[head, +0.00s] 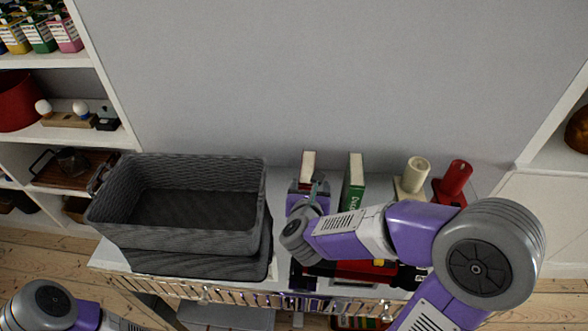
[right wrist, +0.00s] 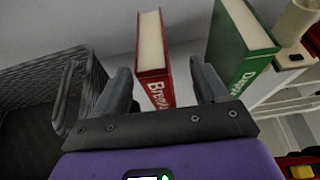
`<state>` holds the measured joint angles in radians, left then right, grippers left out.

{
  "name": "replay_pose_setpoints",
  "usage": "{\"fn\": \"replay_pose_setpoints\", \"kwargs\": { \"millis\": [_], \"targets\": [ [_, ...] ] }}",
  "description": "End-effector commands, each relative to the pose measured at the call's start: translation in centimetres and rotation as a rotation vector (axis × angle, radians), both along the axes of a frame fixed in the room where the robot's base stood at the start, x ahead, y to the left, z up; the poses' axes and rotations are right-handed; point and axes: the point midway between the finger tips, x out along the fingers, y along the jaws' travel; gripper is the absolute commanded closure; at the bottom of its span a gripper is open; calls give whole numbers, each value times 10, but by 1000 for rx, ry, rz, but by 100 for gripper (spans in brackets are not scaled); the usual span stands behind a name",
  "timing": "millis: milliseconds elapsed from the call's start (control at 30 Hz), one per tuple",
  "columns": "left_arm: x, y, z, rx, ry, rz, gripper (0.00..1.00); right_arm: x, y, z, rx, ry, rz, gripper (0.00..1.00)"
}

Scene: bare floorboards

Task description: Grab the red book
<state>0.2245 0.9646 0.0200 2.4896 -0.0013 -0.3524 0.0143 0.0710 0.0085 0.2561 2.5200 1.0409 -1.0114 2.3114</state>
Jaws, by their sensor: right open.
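The red book (head: 308,162) stands upright on the white shelf top near the wall, its pale page edge facing up. In the right wrist view the red book (right wrist: 153,60) shows its lettered spine, partly hidden low down by my gripper. My right gripper (head: 309,191) is at the book's near side. In the right wrist view my right gripper (right wrist: 159,68) is open, with one finger to each side of the book. Gaps show beside the book; I cannot tell how deep it sits between the fingers. My left gripper is out of view.
A green book (head: 355,180) stands close right of the red book. A cream candle (head: 416,172) and a red candle (head: 457,178) are farther right. Stacked grey baskets (head: 180,238) fill the left of the white shelf top. The wall (head: 300,80) is close behind.

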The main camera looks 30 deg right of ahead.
Motion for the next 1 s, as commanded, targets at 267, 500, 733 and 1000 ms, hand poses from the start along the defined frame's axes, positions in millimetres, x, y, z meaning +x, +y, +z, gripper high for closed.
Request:
{"fn": "replay_pose_setpoints", "kwargs": {
  "millis": [267,500,733,1000],
  "targets": [
    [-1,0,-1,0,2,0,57,5,-3,-3,0,1,-1,28],
    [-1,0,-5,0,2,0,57,27,-14,-13,0,2,-2,28],
    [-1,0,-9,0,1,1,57,56,-27,-25,2,2,-2,28],
    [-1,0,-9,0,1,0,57,64,-31,-27,0,0,0,28]
  ]
}}
